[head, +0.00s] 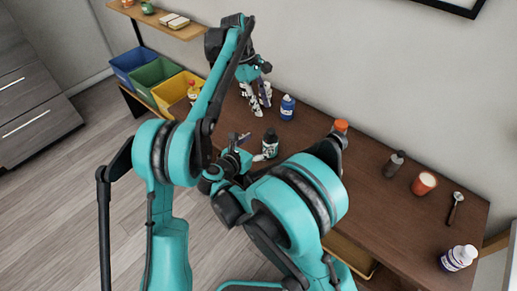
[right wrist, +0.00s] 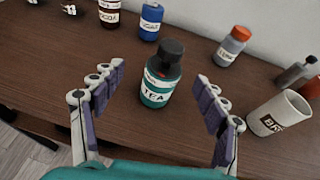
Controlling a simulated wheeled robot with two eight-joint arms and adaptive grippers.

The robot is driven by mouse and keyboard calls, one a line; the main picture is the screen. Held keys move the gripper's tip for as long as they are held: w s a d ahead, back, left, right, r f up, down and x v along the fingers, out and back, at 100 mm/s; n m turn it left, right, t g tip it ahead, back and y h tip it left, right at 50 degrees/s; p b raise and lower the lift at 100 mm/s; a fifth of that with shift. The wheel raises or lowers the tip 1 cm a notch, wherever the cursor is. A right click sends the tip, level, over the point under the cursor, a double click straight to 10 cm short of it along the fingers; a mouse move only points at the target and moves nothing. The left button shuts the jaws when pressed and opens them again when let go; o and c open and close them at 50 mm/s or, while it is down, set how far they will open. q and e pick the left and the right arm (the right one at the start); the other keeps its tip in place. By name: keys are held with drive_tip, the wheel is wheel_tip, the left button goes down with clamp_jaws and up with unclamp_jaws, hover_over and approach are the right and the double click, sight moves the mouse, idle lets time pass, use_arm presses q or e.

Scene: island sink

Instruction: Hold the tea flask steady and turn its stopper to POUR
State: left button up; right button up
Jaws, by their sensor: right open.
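The tea flask (right wrist: 158,92) stands upright on the brown table, a dark green bottle with a black stopper (right wrist: 172,50) and a white label reading TEA. It also shows in the head view (head: 270,144). My right gripper (right wrist: 159,80) is open, its fingers on either side of the flask in the right wrist view, with gaps on both sides. In the head view my right gripper (head: 253,148) is low beside the flask, partly hidden by my arm. My left gripper (head: 260,104) points down behind the flask, left of the blue bottle, fingers apart. The stopper's setting is not readable.
A blue bottle (head: 287,107), an orange-capped bottle (right wrist: 232,46) and a dark labelled bottle (right wrist: 109,12) stand behind the flask. A white cup (right wrist: 280,114) stands right of it. Blue, green and yellow bins (head: 157,72) are at the left.

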sight(266, 144)
drive_tip(key=shift+s+f+m+g, duration=0.3)
drive_tip(key=shift+f+m, duration=0.1)
drive_tip(key=shift+f, duration=0.35)
drive_tip(key=shift+d+f, duration=0.15)
drive_tip(key=shift+f, duration=0.2)
drive_tip(key=x, duration=0.7)
drive_tip(key=shift+w+d, duration=0.15)
drive_tip(key=shift+d, duration=0.05)
drive_tip(key=c, duration=1.4)
drive_tip(key=o, duration=0.7)
drive_tip(key=c, duration=0.6)
